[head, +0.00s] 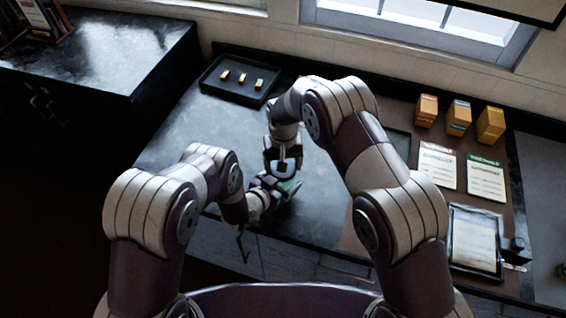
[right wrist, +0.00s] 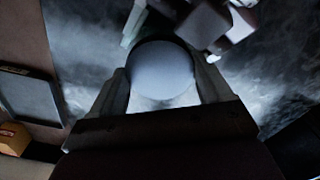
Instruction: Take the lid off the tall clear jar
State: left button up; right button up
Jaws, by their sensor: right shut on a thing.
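My right gripper (head: 282,166) reaches down over the dark worktop, shut on a pale, round, disc-like lid (right wrist: 160,72). The lid sits between its two fingers in the right wrist view and shows as a pale blue patch in the head view. My left gripper (head: 264,188) is low, just below and left of the right one; its fingertips are hard to make out. A greenish, glassy piece (head: 291,187), probably part of the clear jar, shows beside it. Most of the jar is hidden by my grippers, and I cannot tell whether the lid touches it.
A black tray (head: 216,86) with three small gold pieces lies at the back left. Three orange boxes (head: 458,114), two printed cards (head: 437,165) and a framed sheet (head: 474,240) are on the brown section at right. The dark worktop (head: 185,140) is clear to the left.

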jog(key=o, duration=1.1)
notch_tip(320, 180, up, 5)
jog(key=shift+w, duration=0.1)
notch_tip(320, 180, up, 2)
jog(key=m, duration=0.3)
jog(key=shift+w+a+r, duration=0.1)
jog(key=shift+w+r, duration=0.05)
jog(key=m, duration=0.3)
jog(key=shift+r, duration=0.3)
jog(key=shift+r+m, duration=0.1)
jog(key=shift+m, duration=0.9)
jog(key=shift+s+m, duration=0.25)
jog(key=shift+m, duration=0.35)
jog(key=shift+f+m, duration=0.3)
jog(key=shift+f, duration=0.15)
notch_tip(320, 180, down, 7)
jog(key=shift+f, duration=0.1)
jog(key=c, duration=1.1)
jog(key=n, duration=0.3)
jog(key=shift+n, duration=0.4)
jog(key=n, duration=0.6)
